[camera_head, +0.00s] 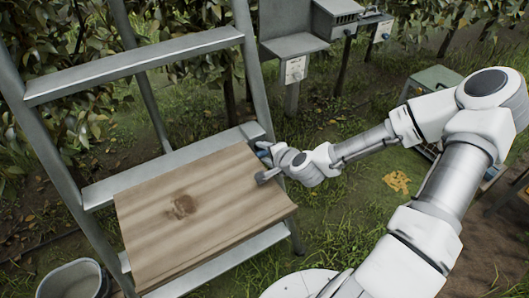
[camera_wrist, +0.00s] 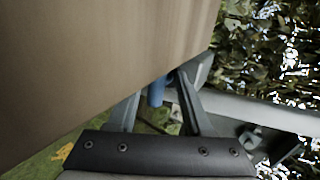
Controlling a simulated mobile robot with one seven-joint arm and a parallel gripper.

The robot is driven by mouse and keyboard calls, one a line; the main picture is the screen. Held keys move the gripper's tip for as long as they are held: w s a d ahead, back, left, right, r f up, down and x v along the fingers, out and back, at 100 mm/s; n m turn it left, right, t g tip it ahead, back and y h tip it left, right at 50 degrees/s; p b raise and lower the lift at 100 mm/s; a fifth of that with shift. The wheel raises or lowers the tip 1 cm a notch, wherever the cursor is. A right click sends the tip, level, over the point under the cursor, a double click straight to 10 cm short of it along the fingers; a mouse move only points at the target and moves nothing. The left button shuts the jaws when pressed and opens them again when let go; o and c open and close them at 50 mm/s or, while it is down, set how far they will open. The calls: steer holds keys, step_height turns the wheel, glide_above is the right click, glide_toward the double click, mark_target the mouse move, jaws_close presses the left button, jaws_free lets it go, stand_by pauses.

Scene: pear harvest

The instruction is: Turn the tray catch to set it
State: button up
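The wooden tray board (camera_head: 200,215) lies across the rungs of a metal stepladder. It also fills the upper left of the wrist view (camera_wrist: 90,60). A small blue piece, apparently the catch handle (camera_wrist: 156,92), sticks down beside the board's edge in the wrist view. A bit of blue also shows at the board's far right corner in the head view (camera_head: 262,147). My gripper (camera_wrist: 160,88) is open, with its fingers spread either side of the blue handle; a gap shows on its left. Whether the right finger touches it is unclear. The catch's mounting is mostly hidden.
The ladder's side rail (camera_head: 256,75) rises close beside my gripper. A metal bar (camera_wrist: 265,112) crosses the wrist view on the right. A bucket (camera_head: 74,279) stands at the lower left. Grey boxes on posts (camera_head: 294,70) stand behind, and a green-topped crate (camera_head: 436,78) is right.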

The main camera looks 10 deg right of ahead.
steer(key=p+v, duration=1.7)
steer(key=p, duration=0.3)
stand_by(0.3)
steer(key=shift+s+d, duration=0.1)
steer(key=shift+d, duration=0.05)
stand_by(0.5)
